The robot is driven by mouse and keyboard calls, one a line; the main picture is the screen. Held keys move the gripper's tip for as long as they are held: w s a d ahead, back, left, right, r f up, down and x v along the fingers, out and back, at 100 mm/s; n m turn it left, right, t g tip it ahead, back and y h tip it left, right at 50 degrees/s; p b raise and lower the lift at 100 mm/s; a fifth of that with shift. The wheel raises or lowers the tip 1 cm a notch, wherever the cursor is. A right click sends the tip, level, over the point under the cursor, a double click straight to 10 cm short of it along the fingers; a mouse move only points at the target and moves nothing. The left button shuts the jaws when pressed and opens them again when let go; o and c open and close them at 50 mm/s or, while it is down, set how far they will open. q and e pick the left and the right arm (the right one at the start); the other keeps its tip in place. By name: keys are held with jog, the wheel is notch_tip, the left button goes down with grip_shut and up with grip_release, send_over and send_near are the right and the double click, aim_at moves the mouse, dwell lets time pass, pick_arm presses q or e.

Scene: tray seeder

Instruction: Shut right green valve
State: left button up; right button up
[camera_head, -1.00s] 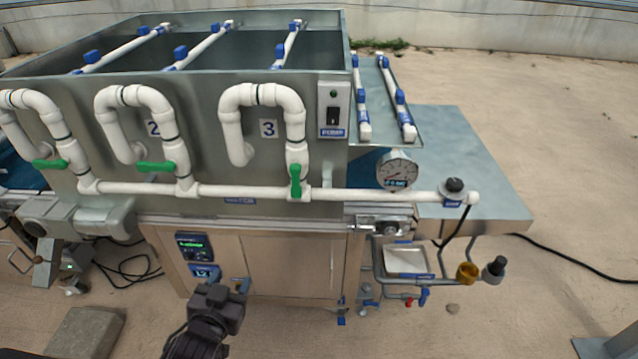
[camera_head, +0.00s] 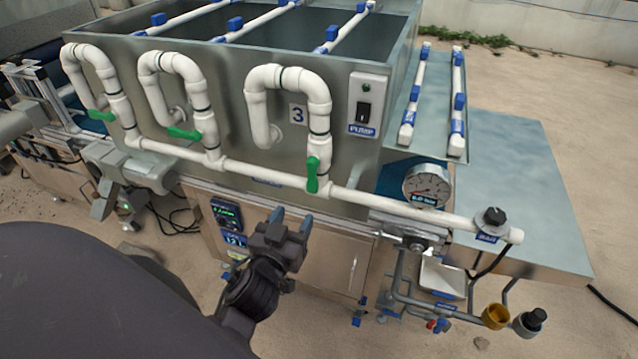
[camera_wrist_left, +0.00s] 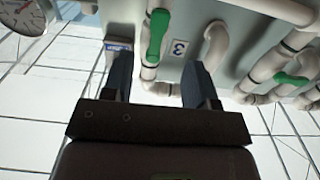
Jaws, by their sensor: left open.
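The right green valve handle (camera_head: 312,175) sits on the white pipe under number 3. It points up and down, in line with its vertical pipe. In the left wrist view the same green handle (camera_wrist_left: 157,35) shows ahead of the fingers, between them in the picture. My left gripper (camera_head: 292,217) is open and empty, below and slightly left of that handle, apart from it. Its two dark fingers (camera_wrist_left: 157,68) point toward the panel. My right gripper is not in view.
The middle green handle (camera_head: 185,133) and the left green handle (camera_head: 104,116) lie crosswise to their pipes. A long white pipe (camera_head: 265,172) runs under the valves to a gauge (camera_head: 427,186) side. A pump switch box (camera_head: 366,103) is up and right.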

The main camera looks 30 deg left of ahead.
aim_at(312, 188)
pick_arm(q)
jog(key=p+x, duration=0.1)
jog(key=x, duration=0.8)
jog(key=shift+w+d, duration=0.1)
jog(key=shift+d, duration=0.05)
jog(key=shift+w, duration=0.75)
jog(key=shift+a, duration=0.25)
jog(key=c, duration=0.9)
grip_shut()
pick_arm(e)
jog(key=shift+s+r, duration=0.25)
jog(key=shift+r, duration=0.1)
